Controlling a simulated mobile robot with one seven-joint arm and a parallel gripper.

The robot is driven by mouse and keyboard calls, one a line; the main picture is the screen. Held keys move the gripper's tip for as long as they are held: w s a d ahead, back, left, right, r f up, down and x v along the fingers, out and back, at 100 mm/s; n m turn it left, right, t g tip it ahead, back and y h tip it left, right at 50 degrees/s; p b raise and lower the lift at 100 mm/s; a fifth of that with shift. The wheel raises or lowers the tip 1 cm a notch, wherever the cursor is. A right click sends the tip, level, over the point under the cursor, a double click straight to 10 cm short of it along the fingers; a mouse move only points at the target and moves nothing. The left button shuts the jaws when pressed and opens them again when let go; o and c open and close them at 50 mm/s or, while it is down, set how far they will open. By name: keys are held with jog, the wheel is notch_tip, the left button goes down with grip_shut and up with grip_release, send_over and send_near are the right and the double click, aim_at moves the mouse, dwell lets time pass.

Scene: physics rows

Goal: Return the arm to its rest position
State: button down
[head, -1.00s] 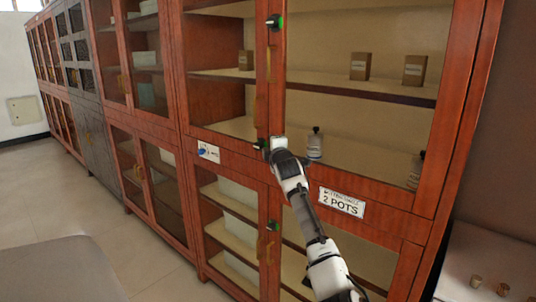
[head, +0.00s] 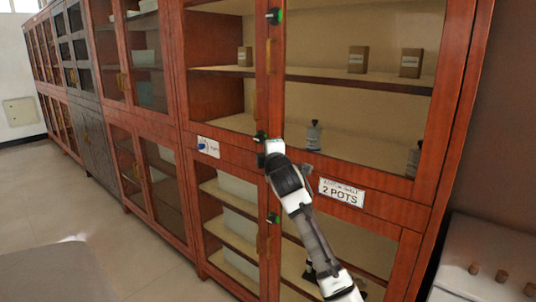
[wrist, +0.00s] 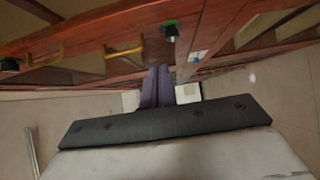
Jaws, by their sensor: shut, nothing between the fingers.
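My white and black arm (head: 300,205) rises from the bottom of the head view in front of a red wooden cabinet (head: 235,152) with glass doors. I cannot make out my fingers in the head view. In the wrist view the two dark fingers of my gripper (wrist: 157,76) lie side by side, shut and empty. The cabinet shows upside down or tilted along the top of the wrist view, apart from the fingers as far as I can tell.
Small boxes (head: 358,60) and bottles (head: 313,135) stand on shelves behind the glass. A "2 POTS" label (head: 341,192) is on the cabinet front. A white surface with small brown items (head: 501,276) is at lower right. Floor (head: 130,250) is open at left.

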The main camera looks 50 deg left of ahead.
jog(key=shift+s+d, duration=0.2)
